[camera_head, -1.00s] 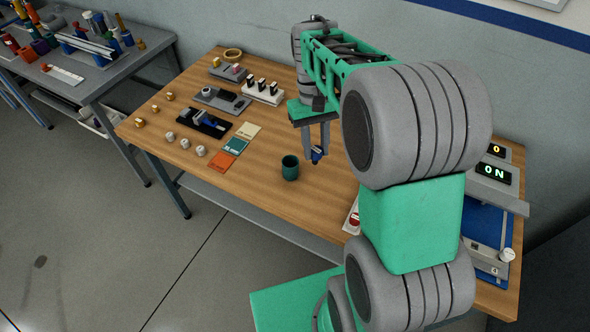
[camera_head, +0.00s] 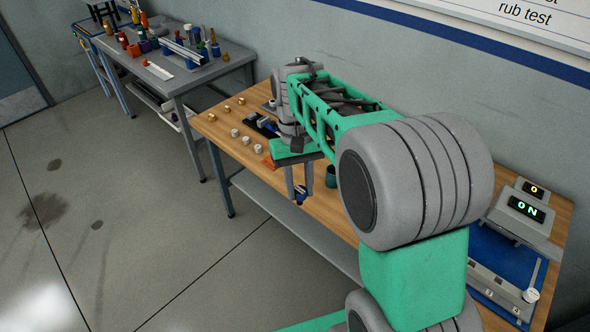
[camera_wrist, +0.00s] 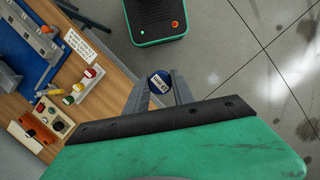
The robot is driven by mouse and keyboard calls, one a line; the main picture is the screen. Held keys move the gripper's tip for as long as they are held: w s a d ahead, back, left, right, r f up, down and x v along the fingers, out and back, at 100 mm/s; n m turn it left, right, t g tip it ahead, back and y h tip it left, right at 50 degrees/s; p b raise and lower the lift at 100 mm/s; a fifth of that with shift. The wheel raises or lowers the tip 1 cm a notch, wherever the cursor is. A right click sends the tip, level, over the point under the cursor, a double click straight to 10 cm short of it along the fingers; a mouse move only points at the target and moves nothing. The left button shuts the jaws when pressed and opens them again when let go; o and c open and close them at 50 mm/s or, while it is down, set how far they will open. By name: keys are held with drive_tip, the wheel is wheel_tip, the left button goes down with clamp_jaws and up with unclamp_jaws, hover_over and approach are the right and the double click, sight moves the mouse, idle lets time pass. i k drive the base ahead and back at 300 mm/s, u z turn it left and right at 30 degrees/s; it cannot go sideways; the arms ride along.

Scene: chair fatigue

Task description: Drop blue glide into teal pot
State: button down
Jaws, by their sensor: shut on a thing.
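My gripper (camera_head: 300,190) is shut on the blue glide (camera_head: 300,199), held between its fingertips. In the wrist view the glide (camera_wrist: 159,82) is a round blue piece with a pale lettered band, pinched between the two grey fingers, with floor behind it. The teal pot (camera_head: 331,177) stands upright on the wooden table, just right of my gripper in the head view and partly hidden by my arm. The glide is apart from the pot, near the table's front edge. The pot does not show in the wrist view.
The wooden table (camera_head: 222,124) carries several white knobs (camera_head: 246,140) and brass pieces at its left. A grey device with an ON display (camera_head: 527,210) and a blue mat stand at the right. A second bench (camera_head: 215,72) is at the back left. Floor in front is clear.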

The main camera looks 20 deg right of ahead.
sight(332, 183)
drive_tip(key=u, duration=0.65)
drive_tip(key=i, duration=1.95)
drive_tip(key=z, duration=0.65)
